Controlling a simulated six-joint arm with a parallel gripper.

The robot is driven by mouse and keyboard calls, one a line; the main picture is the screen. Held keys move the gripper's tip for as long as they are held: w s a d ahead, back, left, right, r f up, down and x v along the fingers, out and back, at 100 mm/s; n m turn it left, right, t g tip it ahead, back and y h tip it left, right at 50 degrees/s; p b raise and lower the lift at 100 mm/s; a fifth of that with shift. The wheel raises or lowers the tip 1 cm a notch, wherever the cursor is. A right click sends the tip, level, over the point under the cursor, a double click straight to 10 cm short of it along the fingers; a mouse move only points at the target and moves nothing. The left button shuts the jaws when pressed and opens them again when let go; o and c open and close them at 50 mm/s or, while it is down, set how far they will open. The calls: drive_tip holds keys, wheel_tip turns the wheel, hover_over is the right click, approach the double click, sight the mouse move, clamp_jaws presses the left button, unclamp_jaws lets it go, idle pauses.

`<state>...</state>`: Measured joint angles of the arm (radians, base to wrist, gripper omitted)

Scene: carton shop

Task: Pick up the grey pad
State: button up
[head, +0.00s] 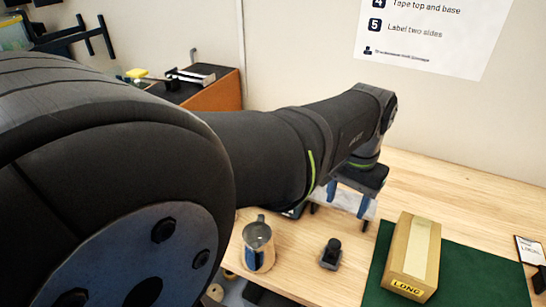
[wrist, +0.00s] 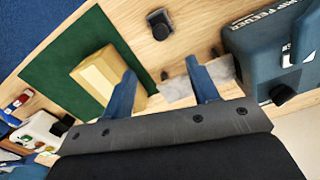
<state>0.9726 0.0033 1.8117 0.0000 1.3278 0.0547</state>
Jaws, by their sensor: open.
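A flat, pale grey mottled piece, seemingly the grey pad (wrist: 178,88), lies between and beyond my fingers in the wrist view. Its right end runs up against the dark feeder, and my right finger covers part of it. In the head view a pale part of the pad (head: 348,200) shows under my wrist, the rest hidden by my gripper. My gripper (wrist: 160,68) is open, with its two blue fingers apart and nothing held between them. In the head view my gripper (head: 338,214) points down over the bench. I cannot tell whether the fingers touch the pad.
A carton marked LONG (head: 412,258) stands on a green mat (head: 462,275) to the right. A small dark knobbed object (head: 331,255) and a metal jug (head: 258,246) stand on the bench. The dark feeder (wrist: 268,48) is close to my right finger. Bare wood lies between.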

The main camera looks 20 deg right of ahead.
sight(335, 243)
wheel_tip(335, 243, down, 11)
drive_tip(key=m, duration=0.6)
drive_tip(key=shift+f, duration=2.65)
drive_tip(key=shift+c, duration=0.2)
drive_tip(key=c, duration=1)
